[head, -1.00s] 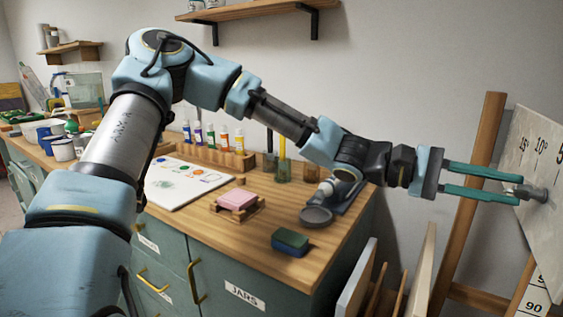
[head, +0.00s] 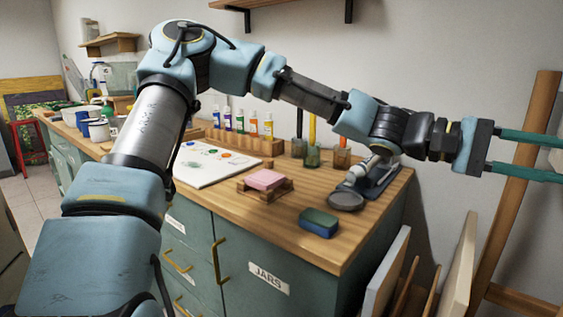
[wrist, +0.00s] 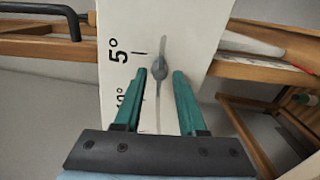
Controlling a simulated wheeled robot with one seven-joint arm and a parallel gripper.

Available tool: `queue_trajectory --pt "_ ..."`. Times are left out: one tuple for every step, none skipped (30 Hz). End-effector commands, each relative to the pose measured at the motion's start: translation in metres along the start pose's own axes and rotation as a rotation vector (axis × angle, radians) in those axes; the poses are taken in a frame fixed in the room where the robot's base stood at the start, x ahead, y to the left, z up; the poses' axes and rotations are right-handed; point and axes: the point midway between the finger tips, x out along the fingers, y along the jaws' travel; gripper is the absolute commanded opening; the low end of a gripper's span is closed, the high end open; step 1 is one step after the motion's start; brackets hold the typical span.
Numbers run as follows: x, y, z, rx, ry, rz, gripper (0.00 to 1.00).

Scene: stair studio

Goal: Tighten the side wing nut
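The grey wing nut (wrist: 158,66) sits over a narrow slot in a white panel (wrist: 190,30) with degree marks, near the 5° mark, in the wrist view. My gripper (wrist: 160,75) is open, with its two green fingers apart on either side of the nut's near end. A gap shows between each finger and the nut, and nothing is held. In the head view my gripper (head: 532,155) reaches the right edge, where its fingertips, the nut and the panel are out of frame.
A wooden upright (head: 515,190) stands behind my gripper in the head view. Boards (head: 388,275) lean beside the teal cabinet. The wooden worktop (head: 345,232) carries a sponge (head: 318,222), a pink block (head: 266,180) and paint bottles. Wooden bars flank the panel in the wrist view.

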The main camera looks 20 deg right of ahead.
Motion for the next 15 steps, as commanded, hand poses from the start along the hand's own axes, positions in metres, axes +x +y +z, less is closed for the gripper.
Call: queue_trajectory --pt "0.000 0.000 0.000 -0.001 0.000 0.000 0.40" --pt "0.000 0.000 0.000 -0.001 0.000 0.000 0.40" --pt "0.000 0.000 0.000 -0.001 0.000 0.000 0.40" --pt "0.000 0.000 0.000 -0.001 0.000 0.001 0.40" --pt "0.000 0.000 0.000 -0.002 0.000 0.001 0.40" --pt "-0.001 0.001 0.000 -0.002 0.000 0.001 0.40" --pt "-0.002 0.001 0.000 -0.002 0.000 0.001 0.40" --pt "-0.003 0.001 0.000 -0.002 0.000 0.001 0.40" --pt "-0.006 0.002 0.000 -0.002 0.001 0.001 0.40" --pt "-0.009 0.002 0.000 -0.003 0.000 0.001 0.40" --pt "-0.011 0.002 0.000 -0.004 0.001 0.002 0.40" --pt "-0.015 0.002 0.000 -0.004 0.001 0.002 0.40" --pt "-0.019 0.002 0.000 -0.004 0.002 0.002 0.40" --pt "-0.021 0.002 0.000 -0.004 0.002 0.001 0.40" --pt "-0.025 0.002 0.000 -0.004 0.002 0.001 0.40"
